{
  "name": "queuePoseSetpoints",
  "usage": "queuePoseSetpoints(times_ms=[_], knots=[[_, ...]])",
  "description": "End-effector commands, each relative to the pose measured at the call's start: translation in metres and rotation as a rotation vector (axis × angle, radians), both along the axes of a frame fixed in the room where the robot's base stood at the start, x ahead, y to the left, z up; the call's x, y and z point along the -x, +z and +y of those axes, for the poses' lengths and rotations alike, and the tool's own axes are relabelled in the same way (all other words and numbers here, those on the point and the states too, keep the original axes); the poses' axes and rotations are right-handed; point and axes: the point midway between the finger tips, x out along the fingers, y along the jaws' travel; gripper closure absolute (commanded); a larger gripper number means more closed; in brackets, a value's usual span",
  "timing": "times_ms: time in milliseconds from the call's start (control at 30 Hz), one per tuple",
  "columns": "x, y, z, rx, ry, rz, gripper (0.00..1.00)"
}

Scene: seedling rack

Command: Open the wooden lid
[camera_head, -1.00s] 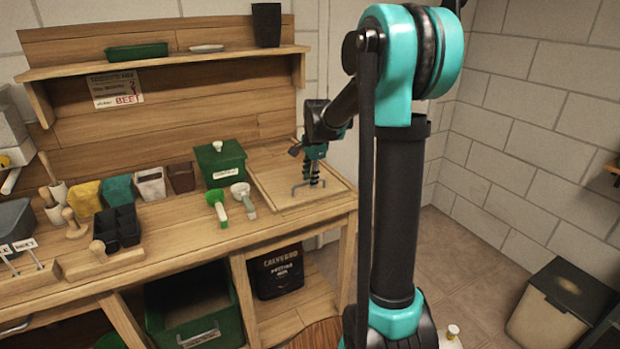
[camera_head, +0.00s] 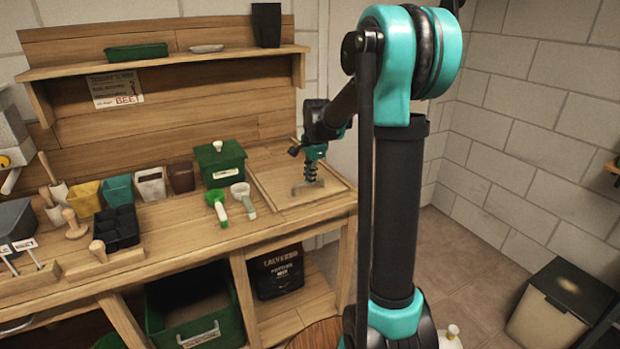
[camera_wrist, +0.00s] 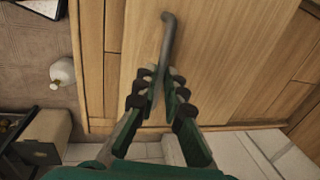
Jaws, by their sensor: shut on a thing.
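The wooden lid (camera_head: 275,174) is a pale, flat panel set into the right end of the workbench, and it lies level in its frame. In the wrist view the lid (camera_wrist: 225,60) fills the middle. A grey metal bar handle (camera_wrist: 169,32) stands on it. My gripper (camera_wrist: 160,82) has its dark-padded fingers shut on the handle, one on each side. In the head view my gripper (camera_head: 309,183) reaches down onto the lid and hides most of the handle.
A green lidded box (camera_head: 220,163) stands just left of the lid. A green scoop (camera_head: 217,205) and a pale scoop (camera_head: 244,196) lie in front of it. A block wall (camera_head: 530,130) is on the right. A bin (camera_head: 550,305) stands on the floor.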

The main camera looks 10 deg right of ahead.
Motion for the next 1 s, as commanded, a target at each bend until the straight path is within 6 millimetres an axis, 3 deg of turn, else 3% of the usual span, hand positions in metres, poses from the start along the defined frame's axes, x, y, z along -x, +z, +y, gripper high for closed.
queuePoseSetpoints(times_ms=[267, 700, 1000], knots=[[-0.046, 0.000, 0.015, 0.000, 0.001, -0.001, 1.00], [-0.164, 0.000, 0.054, 0.000, 0.001, -0.001, 1.00], [-0.208, 0.000, 0.067, 0.001, 0.000, -0.001, 1.00]])
